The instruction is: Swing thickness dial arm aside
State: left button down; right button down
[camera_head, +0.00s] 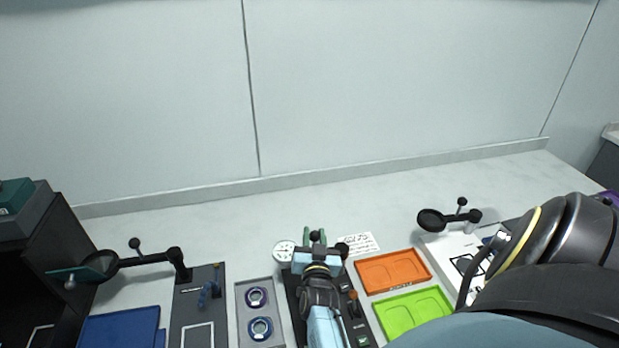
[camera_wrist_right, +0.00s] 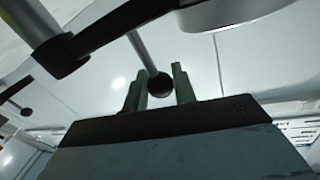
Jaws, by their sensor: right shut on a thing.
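The thickness dial is a white round gauge (camera_head: 284,251) behind and left of my right gripper. In the wrist view the pale dial housing (camera_wrist_right: 232,10) is at the top, on a black arm (camera_wrist_right: 105,38) that meets a metal post (camera_wrist_right: 30,18). A thin rod with a black ball knob (camera_wrist_right: 159,85) comes off near this arm. My right gripper (camera_head: 315,238), with green fingers, is shut on the knob; its fingers (camera_wrist_right: 160,88) are on either side of it. In the head view my gripper hides much of the arm and its dark base (camera_head: 293,290). My left gripper is not in view.
An orange tray (camera_head: 392,270) and a green tray (camera_head: 412,308) lie right of my gripper. A grey holder with two ringed parts (camera_head: 258,296) lies left. Black-armed magnifiers stand at the left (camera_head: 100,264) and right (camera_head: 432,220). A pale wall closes the back.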

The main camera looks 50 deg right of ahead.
jog(key=shift+d+r, duration=0.1)
jog(key=shift+r, duration=0.15)
jog(key=c, duration=1.6)
grip_release()
jog(key=o, duration=0.4)
jog(key=shift+w+f, duration=0.1)
